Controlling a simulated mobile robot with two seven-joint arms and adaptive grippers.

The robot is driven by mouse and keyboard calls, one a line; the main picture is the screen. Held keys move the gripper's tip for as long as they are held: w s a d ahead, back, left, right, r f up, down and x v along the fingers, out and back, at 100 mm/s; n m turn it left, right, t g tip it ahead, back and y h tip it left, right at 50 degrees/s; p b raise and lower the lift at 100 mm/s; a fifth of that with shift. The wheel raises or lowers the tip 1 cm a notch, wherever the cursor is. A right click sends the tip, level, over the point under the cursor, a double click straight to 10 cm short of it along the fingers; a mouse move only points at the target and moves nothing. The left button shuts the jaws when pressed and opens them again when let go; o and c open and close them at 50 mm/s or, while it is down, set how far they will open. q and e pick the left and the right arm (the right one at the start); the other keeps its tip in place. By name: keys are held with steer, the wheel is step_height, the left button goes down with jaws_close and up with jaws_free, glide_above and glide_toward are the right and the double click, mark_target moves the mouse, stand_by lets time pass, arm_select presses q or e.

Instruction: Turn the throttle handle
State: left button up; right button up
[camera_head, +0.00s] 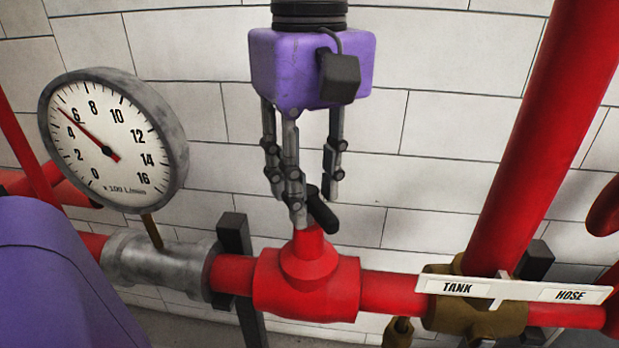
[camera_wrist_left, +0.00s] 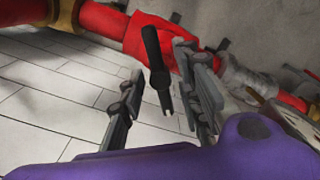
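The throttle handle is a short black lever (camera_head: 321,212) on top of the red valve body (camera_head: 305,282) in the head view. It leans at a slant. My left gripper (camera_head: 314,198) points down from above, its fingertips at the lever's height. The fingers stand apart, with the lever between or just in front of them. In the left wrist view the black lever (camera_wrist_left: 154,58) shows between the two sides of the open left gripper (camera_wrist_left: 158,66), with a gap on the single-finger side. Contact with the paired fingers cannot be told. My right gripper is not in view.
A round gauge (camera_head: 106,142) stands left, its needle near 6. A grey flange (camera_head: 157,262) joins the red pipe. A TANK/HOSE sign (camera_head: 514,289) sits over a brass valve (camera_head: 475,315) at right. A thick red pipe (camera_head: 537,140) rises there. A white block wall is behind.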

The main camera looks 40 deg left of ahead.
mark_target(309, 193)
arm_select(q)
jaws_close()
steer(key=shift+f+m+b, duration=0.1)
steer(key=shift+m+b, duration=0.2)
steer(key=shift+m, duration=0.1)
jaws_free()
step_height(309, 193, up, 12)
stand_by(0.5)
stand_by(0.5)
